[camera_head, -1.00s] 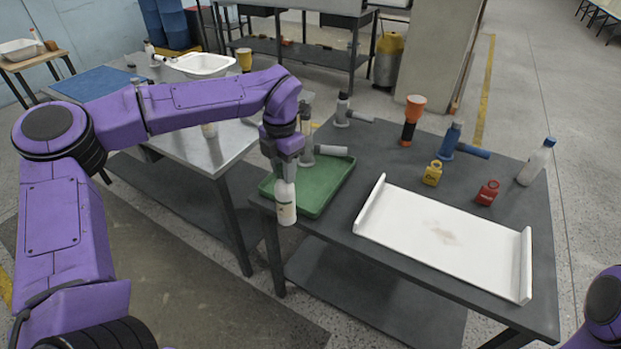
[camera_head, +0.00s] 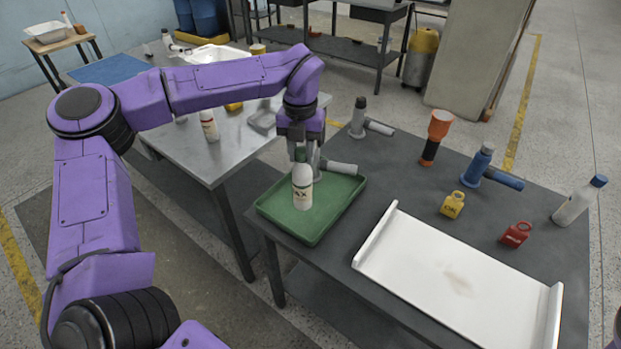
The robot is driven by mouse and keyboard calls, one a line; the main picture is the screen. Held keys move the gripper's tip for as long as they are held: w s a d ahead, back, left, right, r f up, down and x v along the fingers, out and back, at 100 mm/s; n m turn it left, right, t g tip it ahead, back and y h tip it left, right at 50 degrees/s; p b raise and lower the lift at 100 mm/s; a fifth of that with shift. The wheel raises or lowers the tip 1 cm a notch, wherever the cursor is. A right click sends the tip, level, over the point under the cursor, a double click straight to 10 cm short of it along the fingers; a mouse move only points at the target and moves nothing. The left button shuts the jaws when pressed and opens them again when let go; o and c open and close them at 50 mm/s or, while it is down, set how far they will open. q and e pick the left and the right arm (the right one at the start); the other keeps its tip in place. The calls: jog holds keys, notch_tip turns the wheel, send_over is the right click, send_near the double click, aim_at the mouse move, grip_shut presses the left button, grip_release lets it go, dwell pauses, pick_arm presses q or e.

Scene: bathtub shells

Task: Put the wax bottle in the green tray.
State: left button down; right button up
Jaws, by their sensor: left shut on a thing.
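The green tray (camera_head: 338,207) lies at the left end of the dark table. The gripper is shut on the bottle's top from above. I cannot tell whether the bottle's base touches the tray floor. A grey tool (camera_head: 340,167) lies across the tray's far edge, partly behind the gripper. My right gripper is not in view.
A white panel (camera_head: 450,275) lies at the table's front. A metal table (camera_head: 190,143) is at left.

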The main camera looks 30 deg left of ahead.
aim_at(303, 173)
pick_arm(q)
notch_tip(303, 173, down, 6)
jog(key=shift+d+f+p, duration=0.15)
jog(key=shift+p, duration=0.35)
jog(key=shift+s, duration=0.1)
jog(key=shift+f, duration=0.2)
jog(key=c, duration=0.8)
grip_release()
